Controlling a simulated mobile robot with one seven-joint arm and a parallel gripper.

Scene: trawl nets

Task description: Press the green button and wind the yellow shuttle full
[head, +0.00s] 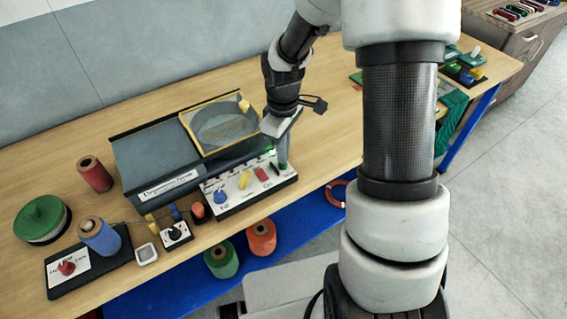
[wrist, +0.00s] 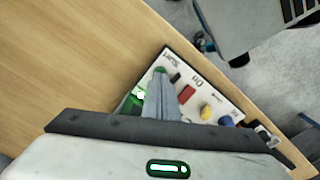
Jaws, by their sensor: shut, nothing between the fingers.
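The control panel (head: 240,192) stands at the front of a grey machine (head: 155,155) on the bench. My gripper (head: 283,160) points down over the panel's right end, with its fingers shut and empty. In the wrist view the fingertips (wrist: 161,78) are at the green button (wrist: 160,69) beside the "Start" label. I cannot tell whether they touch it. A green glow (wrist: 140,96) shows left of the fingers. A small yellow piece (head: 152,223) stands near the blue spool; I cannot tell whether it is the yellow shuttle.
The panel also has a red switch (head: 261,174), a yellow control (head: 244,180) and a blue knob (head: 220,197). A blue spool (head: 98,236), a dark red spool (head: 94,174) and a green reel (head: 41,220) stand at left. Green and orange spools (head: 261,237) are below the front edge.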

